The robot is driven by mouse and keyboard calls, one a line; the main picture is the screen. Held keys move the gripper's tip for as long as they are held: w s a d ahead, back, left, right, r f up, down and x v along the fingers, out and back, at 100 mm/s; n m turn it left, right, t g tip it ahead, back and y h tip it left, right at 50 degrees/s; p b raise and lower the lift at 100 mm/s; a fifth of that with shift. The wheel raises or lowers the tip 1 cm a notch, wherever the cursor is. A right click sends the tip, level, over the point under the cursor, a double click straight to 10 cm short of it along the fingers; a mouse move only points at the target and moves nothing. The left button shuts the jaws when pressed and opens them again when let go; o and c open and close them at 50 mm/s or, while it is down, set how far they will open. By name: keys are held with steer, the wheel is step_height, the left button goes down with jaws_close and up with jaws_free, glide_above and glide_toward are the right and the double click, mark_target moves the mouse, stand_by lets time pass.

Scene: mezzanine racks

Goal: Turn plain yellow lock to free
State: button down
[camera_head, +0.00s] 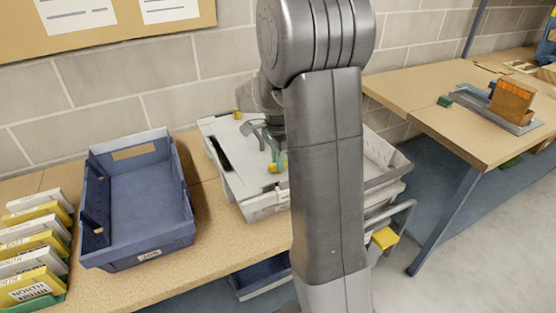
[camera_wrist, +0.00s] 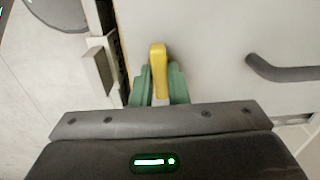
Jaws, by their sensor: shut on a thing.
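A plain yellow lock (camera_wrist: 158,62) shows in the wrist view as an upright yellow lever on a pale panel. My gripper (camera_wrist: 159,90) is shut on it, with a green finger on each side of the lever's lower part. The head view shows my gripper (camera_head: 276,160) over the white-grey case (camera_head: 218,130) on the bench, beside a yellow piece (camera_head: 273,169). Another yellow piece (camera_head: 238,115) sits at the case's back left edge. My arm hides much of the case's middle.
A dark handle (camera_wrist: 285,71) is right of the lock in the wrist view. A blue bin (camera_head: 140,200) stands left of the case, with a row of white and yellow boxes (camera_head: 38,240) further left. Another table (camera_head: 450,110) is at the right, with clear floor in front.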

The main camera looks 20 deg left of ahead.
steer(key=c, duration=1.4)
jaws_free()
step_height(320, 180, up, 14)
steer(key=shift+f, duration=0.15)
step_height(320, 180, down, 14)
steer(key=shift+r, duration=0.25)
steer(key=shift+f, duration=0.2)
steer(key=shift+r+m, duration=0.1)
steer(key=shift+m, duration=0.5)
